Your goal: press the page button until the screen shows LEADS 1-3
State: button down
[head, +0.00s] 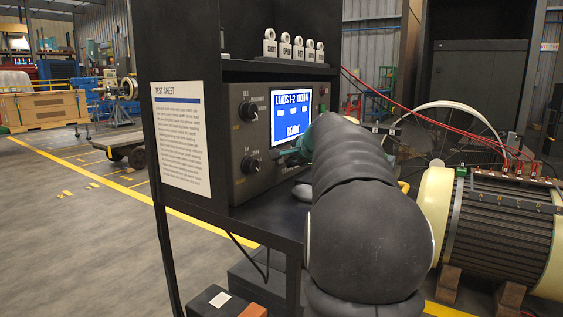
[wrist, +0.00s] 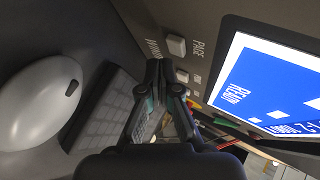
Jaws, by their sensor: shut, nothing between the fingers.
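The tester's screen (head: 293,116) is lit blue and reads LEADS 1-2, 1000 V, with READY below. It also shows turned on its side in the wrist view (wrist: 262,85). The page button (wrist: 176,46), a small pale square with the label PAGE beside it, is on the panel left of the screen in that view. My gripper (wrist: 159,66) is shut and empty, its tips just below the page button in the picture. I cannot tell whether they touch the panel. In the head view my arm hides the buttons and most of my gripper.
A white mouse (wrist: 40,100) and a dark keyboard (wrist: 104,112) lie beside my gripper. Knobs (head: 250,164) are on the tester's left side. Labelled rotor stands (head: 285,51) line the shelf above. Red leads run to a large motor (head: 490,222) at the right.

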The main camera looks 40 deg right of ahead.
jog(key=shift+w+a, duration=0.1)
jog(key=shift+w, duration=0.25)
jog(key=shift+w+a, duration=0.15)
jog(key=shift+w, duration=0.15)
dwell(0.8)
jog(key=shift+s, duration=0.1)
jog(key=shift+s+d, duration=0.3)
jog(key=shift+s, duration=0.3)
jog(key=shift+s+d+b, duration=0.3)
jog(key=shift+s+b, duration=0.1)
jog(key=shift+s, duration=0.4)
jog(key=shift+s+d+b, duration=0.35)
jog(key=shift+s, duration=0.4)
jog(key=shift+s+d+b, duration=0.3)
jog(key=shift+s+b, duration=0.1)
jog(key=shift+s, duration=0.4)
